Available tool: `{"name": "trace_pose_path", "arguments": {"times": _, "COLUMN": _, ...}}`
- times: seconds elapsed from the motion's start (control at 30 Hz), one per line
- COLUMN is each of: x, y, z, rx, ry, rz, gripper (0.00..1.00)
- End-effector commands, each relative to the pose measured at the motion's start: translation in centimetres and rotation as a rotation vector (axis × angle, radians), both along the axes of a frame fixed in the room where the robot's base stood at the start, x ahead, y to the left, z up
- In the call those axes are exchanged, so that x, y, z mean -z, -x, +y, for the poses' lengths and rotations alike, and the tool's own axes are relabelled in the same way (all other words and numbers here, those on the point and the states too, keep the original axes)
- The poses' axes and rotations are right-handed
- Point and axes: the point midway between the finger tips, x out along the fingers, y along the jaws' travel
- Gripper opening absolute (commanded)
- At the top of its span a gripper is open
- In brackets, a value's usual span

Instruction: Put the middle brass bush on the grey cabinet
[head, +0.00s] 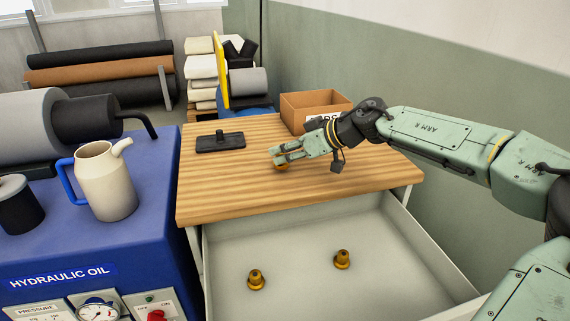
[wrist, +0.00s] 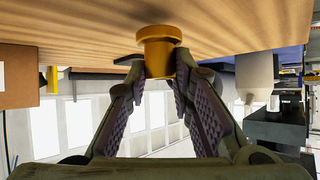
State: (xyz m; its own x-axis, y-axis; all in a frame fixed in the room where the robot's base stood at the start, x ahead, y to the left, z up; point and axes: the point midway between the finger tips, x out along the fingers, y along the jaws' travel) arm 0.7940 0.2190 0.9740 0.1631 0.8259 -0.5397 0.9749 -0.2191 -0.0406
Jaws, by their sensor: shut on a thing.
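My gripper (head: 277,156) is low over the wooden top (head: 225,185), towards its right half, with its fingers pointing left. It is shut on a brass bush (head: 281,168), mostly hidden by the fingers in the head view. In the wrist view the bush (wrist: 159,52) sits between the fingertips (wrist: 158,78), close to the wood; I cannot tell whether it touches. Two other brass bushes, one on the left (head: 256,280) and one on the right (head: 342,259), stand in the open pale grey drawer (head: 300,240) below the top. I cannot tell which piece is the grey cabinet.
A black flat tool with a handle (head: 220,142) lies at the top's back left. An open cardboard box (head: 315,104) stands at the back right, behind my gripper. A blue hydraulic oil unit (head: 120,245) with a cream jug (head: 105,182) stands left. The top's front left is clear.

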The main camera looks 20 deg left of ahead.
Motion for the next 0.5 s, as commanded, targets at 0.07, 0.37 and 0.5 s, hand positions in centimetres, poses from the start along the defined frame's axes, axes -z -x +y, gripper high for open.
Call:
{"name": "trace_pose_path", "arguments": {"times": 0.07, "x": 1.57, "y": -0.03, "z": 0.01, "rx": 0.0, "ry": -0.002, "rz": -0.002, "gripper": 0.0}}
{"name": "trace_pose_path", "arguments": {"times": 0.37, "x": 1.39, "y": -0.01, "z": 0.02, "rx": 0.001, "ry": -0.001, "rz": -0.002, "gripper": 0.0}}
{"name": "trace_pose_path", "arguments": {"times": 0.5, "x": 1.69, "y": 0.0, "z": 0.02, "rx": 0.001, "ry": -0.002, "rz": -0.001, "gripper": 0.0}}
